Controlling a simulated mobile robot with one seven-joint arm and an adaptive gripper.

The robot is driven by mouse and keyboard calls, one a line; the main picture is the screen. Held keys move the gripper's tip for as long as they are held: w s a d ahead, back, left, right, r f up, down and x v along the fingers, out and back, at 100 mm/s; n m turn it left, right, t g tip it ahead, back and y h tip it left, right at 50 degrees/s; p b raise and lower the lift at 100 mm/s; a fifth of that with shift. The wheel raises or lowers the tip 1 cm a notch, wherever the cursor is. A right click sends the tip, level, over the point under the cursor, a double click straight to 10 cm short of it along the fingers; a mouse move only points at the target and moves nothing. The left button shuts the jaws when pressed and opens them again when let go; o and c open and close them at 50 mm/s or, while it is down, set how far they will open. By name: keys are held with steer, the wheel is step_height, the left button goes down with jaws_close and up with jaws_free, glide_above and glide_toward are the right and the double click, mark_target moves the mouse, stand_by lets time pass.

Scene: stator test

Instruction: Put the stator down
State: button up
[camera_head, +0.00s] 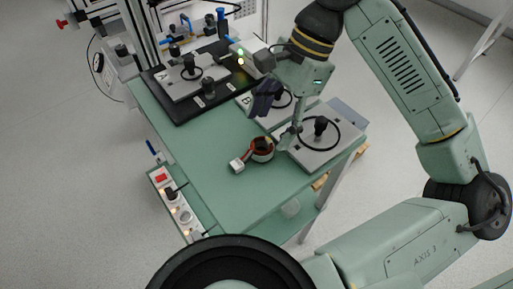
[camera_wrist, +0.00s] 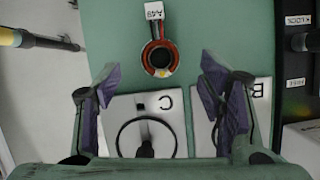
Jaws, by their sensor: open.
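The stator (camera_head: 262,155) is a small ring with a dark outer wall and copper-red windings. It rests on the green table top (camera_head: 213,146), beside the nearer grey plate. A lead runs from it to a white connector (camera_head: 238,164). In the wrist view the stator (camera_wrist: 149,58) lies ahead of my gripper, with the white connector marked A49 (camera_wrist: 154,10) beyond it. My gripper (camera_head: 276,118) is open and empty, apart from the stator. In the wrist view its two purple-padded fingers (camera_wrist: 160,80) are spread wide, with the stator between their lines but farther off.
A grey plate marked C (camera_wrist: 176,105) with a black ring and knob lies below the fingers; plate B (camera_wrist: 262,90) is beside it. A black board (camera_head: 180,116) with a fixture is at the back. A socket strip (camera_head: 177,206) runs along the left edge. Table left of the stator is clear.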

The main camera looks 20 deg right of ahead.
mark_target(263, 142)
steer(key=shift+x, duration=2.7)
steer(key=shift+w+d, duration=0.1)
steer(key=shift+d, duration=0.05)
steer(key=shift+c, duration=0.4)
steer(key=c, duration=1.4)
